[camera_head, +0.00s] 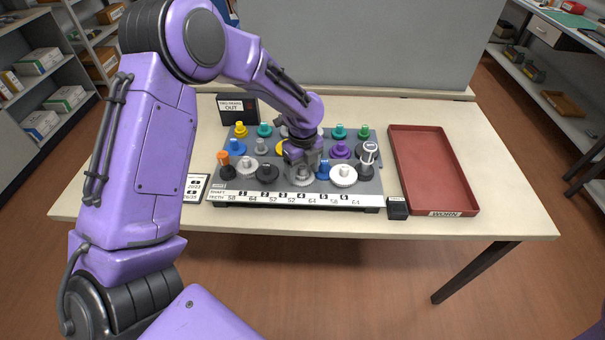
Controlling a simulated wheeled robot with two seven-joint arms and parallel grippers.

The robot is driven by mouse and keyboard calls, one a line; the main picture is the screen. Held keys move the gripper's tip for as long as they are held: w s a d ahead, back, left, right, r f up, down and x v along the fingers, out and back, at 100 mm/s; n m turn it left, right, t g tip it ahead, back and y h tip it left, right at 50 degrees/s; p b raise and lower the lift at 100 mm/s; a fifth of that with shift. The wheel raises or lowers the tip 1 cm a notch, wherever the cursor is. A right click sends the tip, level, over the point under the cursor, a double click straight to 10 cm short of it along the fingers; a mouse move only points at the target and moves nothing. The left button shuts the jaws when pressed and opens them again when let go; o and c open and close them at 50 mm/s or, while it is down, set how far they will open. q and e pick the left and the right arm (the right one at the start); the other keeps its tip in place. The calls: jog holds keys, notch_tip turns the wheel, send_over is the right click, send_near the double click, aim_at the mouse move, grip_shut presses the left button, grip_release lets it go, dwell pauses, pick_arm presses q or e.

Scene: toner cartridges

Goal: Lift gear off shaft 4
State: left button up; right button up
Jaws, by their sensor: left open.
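A grey board (213,190) on the table carries several coloured gears on shafts. Its white front strip (290,198) has numbered labels for the shafts. A light grey gear (302,180) sits at the front row's middle, behind the label that seems to read 4. My left gripper (303,165) is open and points down right over this gear. The gripper hides the gear's top and hub, so I cannot tell whether the fingers touch it. A blue gear (322,171) and a white gear (343,176) stand just to its right. My right gripper is out of view.
A red tray (398,170) labelled WORN lies right of the board, with no gears visible in it. A small black box (397,208) sits between them. A dark sign (232,112) stands behind the board. A dark gear (267,173) is left of the gripper. Neighbouring gears are close.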

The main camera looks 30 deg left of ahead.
pick_arm(q)
jog(key=c, duration=1.2)
jog(key=shift+o, duration=0.2)
jog(key=shift+r, duration=0.1)
